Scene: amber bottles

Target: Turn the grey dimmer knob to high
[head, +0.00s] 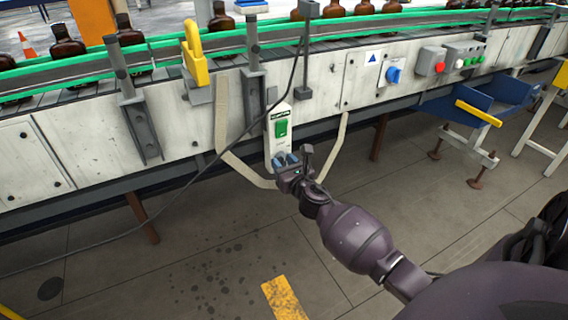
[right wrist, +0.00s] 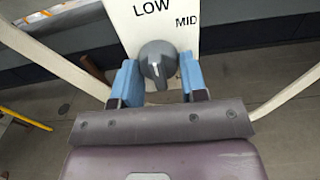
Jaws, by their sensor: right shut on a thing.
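The grey dimmer knob (right wrist: 158,63) sits on the lower part of a white panel (right wrist: 190,14), between the two blue fingertips of my right gripper (right wrist: 157,80). The gripper is shut on it. The words LOW and MID show above and to the upper right of the knob; no HIGH label is visible. A short white mark is on the knob's face, roughly upright. In the head view my right gripper (head: 287,161) is at the bottom of the white control box (head: 271,146) with a green switch (head: 281,129), and hides the knob. My left gripper is not in view.
A conveyor (head: 180,100) with green rails carries amber bottles (head: 66,46). Pale strips hang either side of the box, and a dark cable (head: 205,165) runs past it. A blue knob (head: 393,75) and red button (head: 440,67) are farther right. The floor below is open.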

